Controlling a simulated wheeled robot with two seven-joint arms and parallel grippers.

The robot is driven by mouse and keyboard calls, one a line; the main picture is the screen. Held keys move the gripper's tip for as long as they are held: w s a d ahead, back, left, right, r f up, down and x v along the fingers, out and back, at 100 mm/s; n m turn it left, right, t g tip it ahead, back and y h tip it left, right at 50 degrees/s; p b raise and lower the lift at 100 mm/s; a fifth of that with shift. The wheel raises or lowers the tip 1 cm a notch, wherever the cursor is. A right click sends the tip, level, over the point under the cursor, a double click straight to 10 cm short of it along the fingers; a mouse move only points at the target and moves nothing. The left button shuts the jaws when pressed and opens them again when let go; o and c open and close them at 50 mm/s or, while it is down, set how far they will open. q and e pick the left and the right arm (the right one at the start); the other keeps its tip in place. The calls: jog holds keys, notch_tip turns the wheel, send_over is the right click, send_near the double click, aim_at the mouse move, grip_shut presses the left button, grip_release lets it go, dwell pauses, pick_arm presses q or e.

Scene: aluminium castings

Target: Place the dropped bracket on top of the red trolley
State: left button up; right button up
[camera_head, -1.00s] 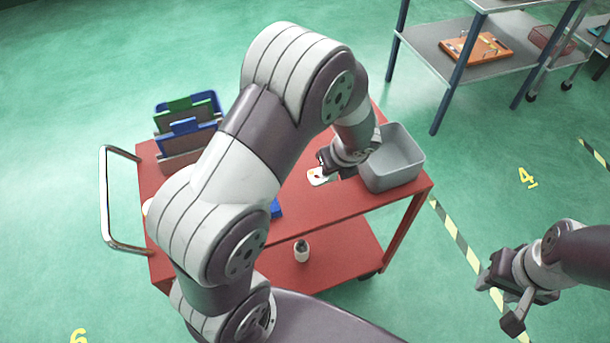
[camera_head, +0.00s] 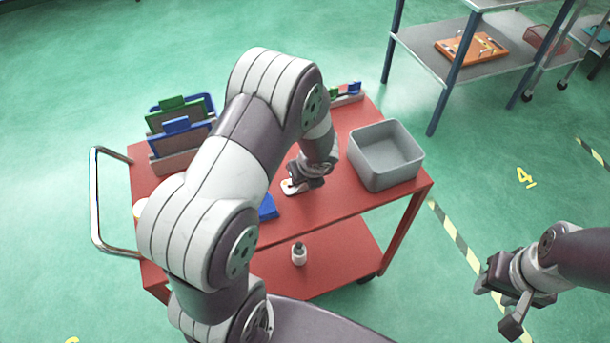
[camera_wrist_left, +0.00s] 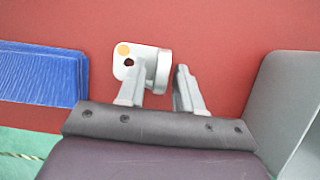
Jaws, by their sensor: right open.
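The bracket (camera_wrist_left: 150,68) is a small pale metal part with a round boss and an orange spot. It is between the two fingers of my left gripper (camera_wrist_left: 160,80), which are close around it. In the head view the bracket (camera_head: 291,187) shows beside my left gripper (camera_head: 303,180), low over the top of the red trolley (camera_head: 340,202); I cannot tell whether it touches the surface. My right gripper (camera_head: 498,287) is open and empty over the floor at the right.
A grey bin (camera_head: 386,158) stands at the trolley's right end; its wall also shows at right in the left wrist view (camera_wrist_left: 285,100). A blue item (camera_head: 268,208) lies left of the bracket. A rack with blue and green panels (camera_head: 182,130) stands at back left.

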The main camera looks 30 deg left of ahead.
pick_arm(q)
jog(key=shift+r+p, duration=0.35)
jog(key=p+v, duration=0.3)
jog(key=v, duration=0.8)
jog(key=s+d+r+n+h, duration=0.1)
jog(key=s+n, duration=0.4)
jog(key=n, duration=0.8)
jog(key=s+d+r+n+g+h, duration=0.1)
jog(key=s+n, duration=0.5)
jog(key=n, duration=0.7)
notch_tip(320, 180, up, 3)
jog(key=shift+s+d+f+h, duration=0.1)
jog(key=shift+s+d+h, duration=0.1)
jog(key=shift+d+h, duration=0.65)
jog(key=shift+d, duration=0.15)
jog(key=shift+d, duration=0.1)
